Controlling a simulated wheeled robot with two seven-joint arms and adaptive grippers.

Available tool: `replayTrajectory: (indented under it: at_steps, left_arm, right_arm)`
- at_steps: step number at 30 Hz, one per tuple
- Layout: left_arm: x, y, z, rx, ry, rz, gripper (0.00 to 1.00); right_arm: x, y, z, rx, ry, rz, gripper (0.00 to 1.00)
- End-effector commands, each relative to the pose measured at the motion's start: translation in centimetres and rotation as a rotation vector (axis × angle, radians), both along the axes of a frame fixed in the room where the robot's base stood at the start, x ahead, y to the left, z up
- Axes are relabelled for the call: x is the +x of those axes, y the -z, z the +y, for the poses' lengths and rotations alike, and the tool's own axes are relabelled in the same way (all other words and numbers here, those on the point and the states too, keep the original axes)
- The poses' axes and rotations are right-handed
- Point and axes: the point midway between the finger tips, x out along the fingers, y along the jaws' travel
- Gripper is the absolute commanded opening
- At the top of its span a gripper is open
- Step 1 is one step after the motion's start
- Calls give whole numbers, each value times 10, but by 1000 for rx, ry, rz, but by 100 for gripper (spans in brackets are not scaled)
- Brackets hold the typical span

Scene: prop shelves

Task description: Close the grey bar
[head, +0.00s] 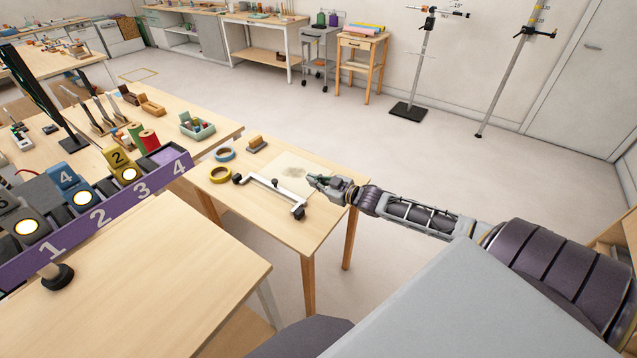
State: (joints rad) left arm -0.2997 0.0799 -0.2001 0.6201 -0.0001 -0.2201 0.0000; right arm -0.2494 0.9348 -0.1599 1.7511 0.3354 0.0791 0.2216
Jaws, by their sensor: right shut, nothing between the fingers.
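The grey bar (273,188) lies across the small wooden table in the middle of the view. It has a dark knob at its left end and a dark piece at its right end. A pale sheet (298,170) with a darker patch lies just behind it. My right gripper (314,182) comes in from the right, above the table. It is shut and empty, with its tip just behind and right of the bar's right end. I cannot tell whether it touches anything. My left gripper is not in view.
Two tape rolls (220,175) and a brush-like block (256,143) lie left of and behind the bar. A purple numbered rack (120,208) with coloured blocks stands at left.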

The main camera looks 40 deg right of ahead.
Motion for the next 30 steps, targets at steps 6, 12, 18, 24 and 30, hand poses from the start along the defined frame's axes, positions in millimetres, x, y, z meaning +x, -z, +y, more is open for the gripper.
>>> replayTrajectory:
  at_steps: [6, 12, 18, 24, 30]
  left_arm:
    - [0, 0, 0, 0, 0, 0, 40]
    - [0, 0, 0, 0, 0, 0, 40]
    - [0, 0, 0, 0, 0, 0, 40]
    - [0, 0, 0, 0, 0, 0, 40]
    - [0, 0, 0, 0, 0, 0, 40]
  right_arm:
    - [-10, -2, -3, -1, 0, 2, 0]
    - [-14, -3, -5, -1, -1, 1, 0]
    - [-15, -4, -5, -1, 0, 0, 0]
    - [-15, -3, -5, -1, 0, 0, 0]
    - [-15, -3, -5, -1, 0, 0, 0]
